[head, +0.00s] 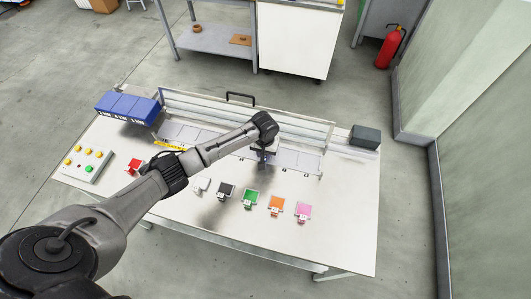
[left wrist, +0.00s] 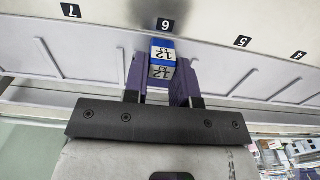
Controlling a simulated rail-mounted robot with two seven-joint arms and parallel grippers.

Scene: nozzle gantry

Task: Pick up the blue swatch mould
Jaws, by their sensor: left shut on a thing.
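My left gripper (head: 262,156) reaches over the middle of the white table, at the front of the gantry. In the left wrist view its two purple fingers (left wrist: 162,85) are shut on the blue swatch mould (left wrist: 161,46), a small blue piece with white faces marked 12. The mould is close to the label 6 on the pale surface; I cannot tell whether it touches it. In the head view the mould is hidden by my arm and gripper. My right gripper is in neither view.
White (head: 202,186), black (head: 225,191), green (head: 250,199), orange (head: 276,204) and pink (head: 304,211) moulds stand in a row on the table. A red one (head: 133,165) is at the left, beside a button panel (head: 87,163). Blue bins (head: 127,107) and a dark box (head: 365,136) stand behind.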

